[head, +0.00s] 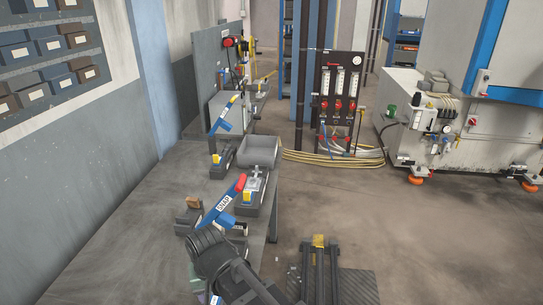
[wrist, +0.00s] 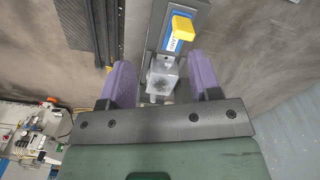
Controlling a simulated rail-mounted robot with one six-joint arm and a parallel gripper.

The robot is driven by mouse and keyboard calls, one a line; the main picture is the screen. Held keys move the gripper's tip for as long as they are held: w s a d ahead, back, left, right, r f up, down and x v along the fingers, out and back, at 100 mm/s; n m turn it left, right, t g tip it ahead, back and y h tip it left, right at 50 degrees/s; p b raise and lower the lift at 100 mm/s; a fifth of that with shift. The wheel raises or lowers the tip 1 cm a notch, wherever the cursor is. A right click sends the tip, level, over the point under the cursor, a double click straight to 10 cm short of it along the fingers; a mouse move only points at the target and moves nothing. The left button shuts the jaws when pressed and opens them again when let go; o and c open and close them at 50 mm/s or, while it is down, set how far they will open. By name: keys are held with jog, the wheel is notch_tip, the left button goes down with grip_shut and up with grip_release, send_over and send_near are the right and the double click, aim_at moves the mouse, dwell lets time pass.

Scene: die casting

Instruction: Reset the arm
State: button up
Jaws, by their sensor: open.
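My gripper (wrist: 160,75) shows in the wrist view with its two purple fingers apart. A small grey, partly clear block (wrist: 163,78) on a dark fixture (wrist: 160,30) appears between or beyond the fingers. I cannot tell whether it lies within their reach, but no finger is seen touching it. In the head view, dark parts that look like my arm are at the bottom centre, and the gripper cannot be made out clearly.
A long grey workbench (head: 125,225) runs along the left wall. On it are a blue lever with a red end (head: 222,205), a second blue lever (head: 222,120) and a grey tray (head: 259,150). A gauge panel (head: 340,90) stands behind. Open floor (head: 430,225) lies right.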

jog(key=w+d+m, duration=0.2)
jog(key=d, duration=1.4)
jog(key=w+d+m, duration=0.1)
jog(key=w+d, duration=0.2)
jog(key=d, duration=1.4)
jog(key=shift+d+m, duration=0.25)
jog(key=shift+m, duration=0.15)
